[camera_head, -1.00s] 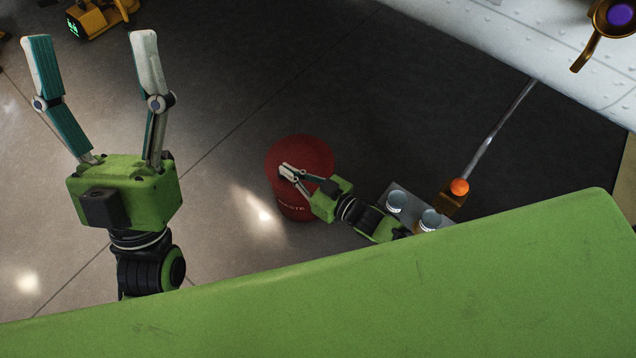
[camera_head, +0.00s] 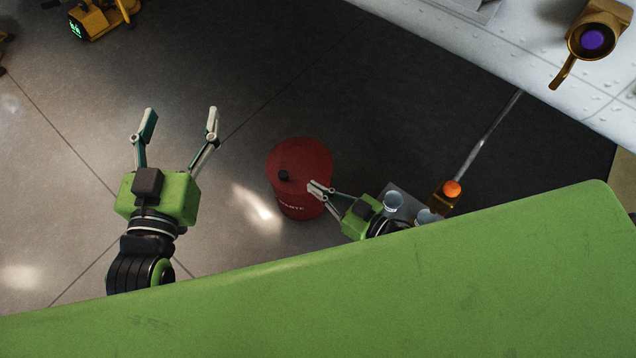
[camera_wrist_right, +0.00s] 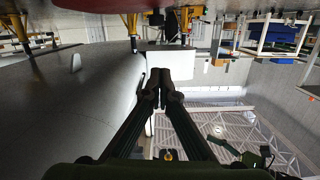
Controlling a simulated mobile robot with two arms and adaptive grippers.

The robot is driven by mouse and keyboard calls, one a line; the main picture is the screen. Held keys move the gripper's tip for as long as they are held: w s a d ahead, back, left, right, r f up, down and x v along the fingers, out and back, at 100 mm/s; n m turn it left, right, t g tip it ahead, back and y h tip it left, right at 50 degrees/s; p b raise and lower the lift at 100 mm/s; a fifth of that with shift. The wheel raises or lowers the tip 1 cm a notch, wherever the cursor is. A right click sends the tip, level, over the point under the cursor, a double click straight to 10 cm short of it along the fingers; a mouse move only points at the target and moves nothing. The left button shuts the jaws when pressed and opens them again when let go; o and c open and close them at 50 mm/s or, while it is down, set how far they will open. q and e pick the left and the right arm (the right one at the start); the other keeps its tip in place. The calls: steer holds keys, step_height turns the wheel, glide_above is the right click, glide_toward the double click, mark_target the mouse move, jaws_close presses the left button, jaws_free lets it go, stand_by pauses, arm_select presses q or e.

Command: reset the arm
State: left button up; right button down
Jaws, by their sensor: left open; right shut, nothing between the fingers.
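My left gripper (camera_head: 180,122) is open and empty, raised over the bare floor at the left of the head view. My right gripper (camera_head: 316,190) has its fingers together with nothing between them. In the head view its tips overlap the right side of a red waste bin (camera_head: 306,160); I cannot tell whether they touch it. The right wrist view shows the closed fingertips (camera_wrist_right: 160,80) pointing out into the hangar, with nothing held.
An orange ball-shaped knob (camera_head: 452,189) on a box and silvery round pieces (camera_head: 393,201) on a grey plate are close to my right arm. A white riveted surface (camera_head: 500,50) with a purple-lensed brass device (camera_head: 592,40) is top right. A yellow machine (camera_head: 92,22) is top left.

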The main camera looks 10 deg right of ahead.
arm_select(q)
steer(key=shift+f, duration=0.3)
